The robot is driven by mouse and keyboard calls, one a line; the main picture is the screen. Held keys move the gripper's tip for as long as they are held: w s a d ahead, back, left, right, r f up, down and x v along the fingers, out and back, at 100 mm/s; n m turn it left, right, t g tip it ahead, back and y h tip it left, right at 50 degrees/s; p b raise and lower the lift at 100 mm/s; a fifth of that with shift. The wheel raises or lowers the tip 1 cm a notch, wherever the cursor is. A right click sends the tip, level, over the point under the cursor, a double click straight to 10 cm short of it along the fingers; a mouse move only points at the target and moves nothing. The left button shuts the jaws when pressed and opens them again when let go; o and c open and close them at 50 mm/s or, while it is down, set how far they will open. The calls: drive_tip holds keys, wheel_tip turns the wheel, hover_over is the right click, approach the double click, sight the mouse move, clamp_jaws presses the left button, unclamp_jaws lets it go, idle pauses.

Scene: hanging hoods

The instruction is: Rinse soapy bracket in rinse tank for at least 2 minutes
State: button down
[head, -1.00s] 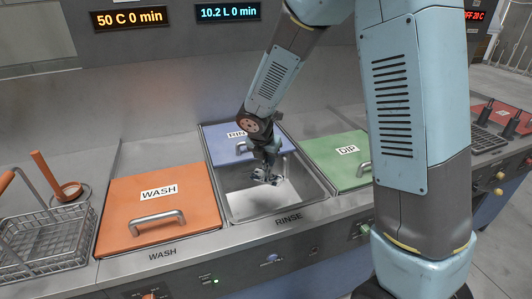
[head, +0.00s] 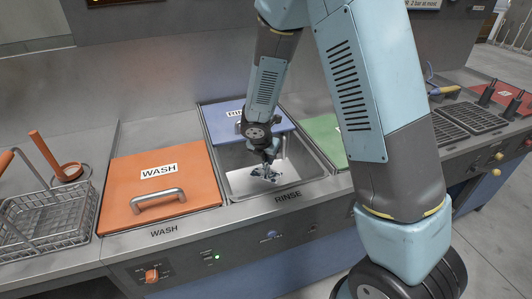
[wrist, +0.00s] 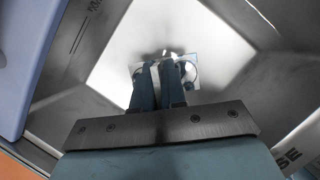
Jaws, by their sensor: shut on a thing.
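The rinse tank (head: 307,166) is an open steel basin, labelled RINSE on its front edge. It also shows in the wrist view (wrist: 250,72). My gripper (head: 267,172) reaches down inside it. In the wrist view my gripper (wrist: 166,64) is shut on the bracket (wrist: 137,72), a small pale plate with round holes that sticks out on both sides of the fingers. The fingers hide its middle. The tank's bottom looks bright and pale. I cannot tell the water level, whether the bracket is under water, or whether soap is on it.
The blue rinse lid (head: 222,123) sits back, leaving the tank's front open. The orange WASH lid (head: 150,190) covers the tank at left, and the green lid (head: 325,138) is at right, partly behind my arm. A wire basket (head: 45,222) stands far left. Tank walls surround my gripper closely.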

sight(267, 173)
drive_tip(key=shift+f, duration=3.55)
drive_tip(key=shift+r, duration=0.1)
drive_tip(key=shift+r, duration=9.25)
